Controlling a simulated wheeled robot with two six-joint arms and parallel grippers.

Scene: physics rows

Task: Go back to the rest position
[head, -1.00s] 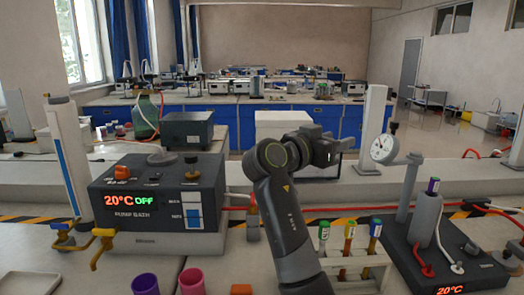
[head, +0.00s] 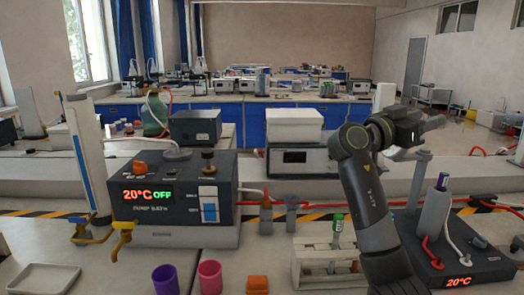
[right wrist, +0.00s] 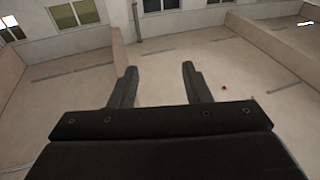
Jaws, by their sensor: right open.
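My right gripper (head: 440,124) is raised above the bench at the right of the head view and points to the right. In the right wrist view its two fingers (right wrist: 157,84) stand apart with nothing between them, and only floor and walls show beyond. My left gripper is in neither view.
A pump bath (head: 172,205) reading 20°C OFF stands at left. A tube rack (head: 312,265) stands beside my right arm, which hides part of it. A second 20°C device (head: 480,262) is at right. A purple cup (head: 165,279) and a pink cup (head: 209,276) stand in front.

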